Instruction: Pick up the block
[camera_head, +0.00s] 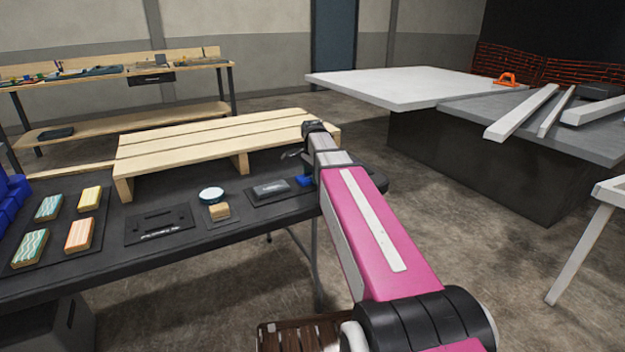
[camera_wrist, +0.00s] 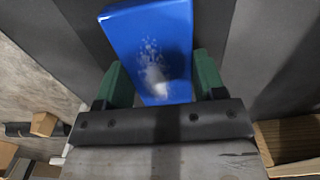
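A blue block (camera_wrist: 150,45) with a pale, speckled glare patch fills the upper middle of the wrist view. In the head view a small part of it shows as a blue patch (camera_head: 304,180) at the right end of the dark table. My gripper (camera_wrist: 163,78) is at the block, with one green finger along each side. The fingers lie very close to the block's sides; whether they press on it does not show. In the head view my gripper's tips are mostly hidden behind my pink arm.
The dark table (camera_head: 215,240) holds a slatted wooden riser (camera_head: 215,140) behind, a black case (camera_head: 270,190), a round teal-rimmed item (camera_head: 211,194), a small wooden block (camera_head: 219,211), a black plate (camera_head: 158,226) and several patterned blocks (camera_head: 79,235) at left. Open floor lies right of it.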

